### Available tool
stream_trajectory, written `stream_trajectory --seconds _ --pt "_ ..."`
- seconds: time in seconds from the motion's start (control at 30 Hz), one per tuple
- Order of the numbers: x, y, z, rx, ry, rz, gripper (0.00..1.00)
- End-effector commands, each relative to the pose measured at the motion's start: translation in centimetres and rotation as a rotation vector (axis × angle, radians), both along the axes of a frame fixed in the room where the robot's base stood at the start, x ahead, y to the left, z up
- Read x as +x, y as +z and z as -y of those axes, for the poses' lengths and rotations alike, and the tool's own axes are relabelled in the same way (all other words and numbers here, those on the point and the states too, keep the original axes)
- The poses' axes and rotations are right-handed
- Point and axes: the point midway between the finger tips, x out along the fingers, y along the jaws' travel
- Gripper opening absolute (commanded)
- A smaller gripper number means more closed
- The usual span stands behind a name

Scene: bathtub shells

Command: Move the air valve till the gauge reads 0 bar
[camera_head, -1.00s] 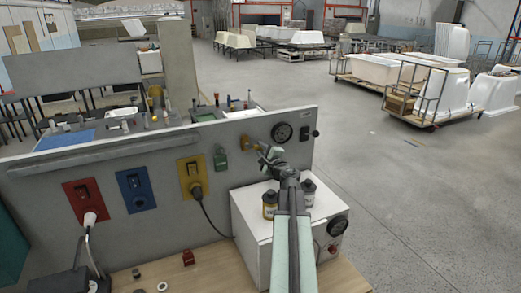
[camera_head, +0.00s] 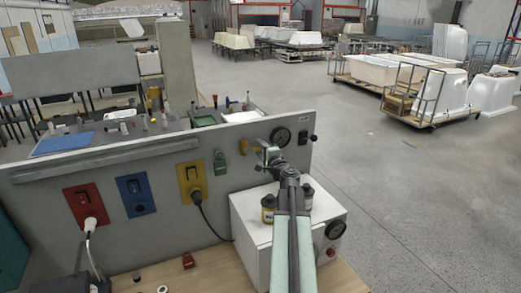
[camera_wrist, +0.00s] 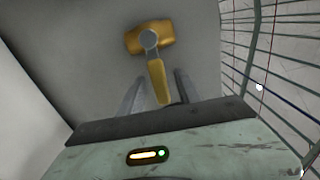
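The brass air valve (camera_head: 244,147) is on the grey panel, partly hidden by my gripper in the head view. In the wrist view its brass body (camera_wrist: 136,40) has a round grey pivot and a yellow lever (camera_wrist: 157,80). The lever points from the pivot toward my gripper (camera_wrist: 159,88), tilted slightly right. My fingers are apart, one on each side of the lever's end. A gap shows on the left; contact on the right is unclear. The round dark gauge (camera_head: 281,137) is on the panel right of the valve; its needle is too small to read.
A white box (camera_head: 252,236) with small bottles (camera_head: 268,208) on top stands below my arm. Left on the panel are a green padlock-like item (camera_head: 220,162) and yellow (camera_head: 192,181), blue (camera_head: 136,195) and red (camera_head: 84,205) plates. Open floor lies to the right.

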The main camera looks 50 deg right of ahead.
Motion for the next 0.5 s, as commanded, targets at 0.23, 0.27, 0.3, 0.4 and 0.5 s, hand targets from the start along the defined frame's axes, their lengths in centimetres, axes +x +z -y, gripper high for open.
stream_trajectory --seconds 0.23,0.27,0.3,0.4,0.5 --pt "-0.5 0.0 -0.2 0.001 0.0 0.0 0.4" --pt "-0.7 0.0 -0.4 0.001 -0.001 0.0 0.4" --pt "-1.2 0.0 -0.6 0.001 -0.001 0.0 0.4" --pt "-2.8 0.0 -1.2 0.001 -0.002 0.0 0.4" --pt "-4.7 0.0 -2.1 0.001 -0.001 0.0 0.4"
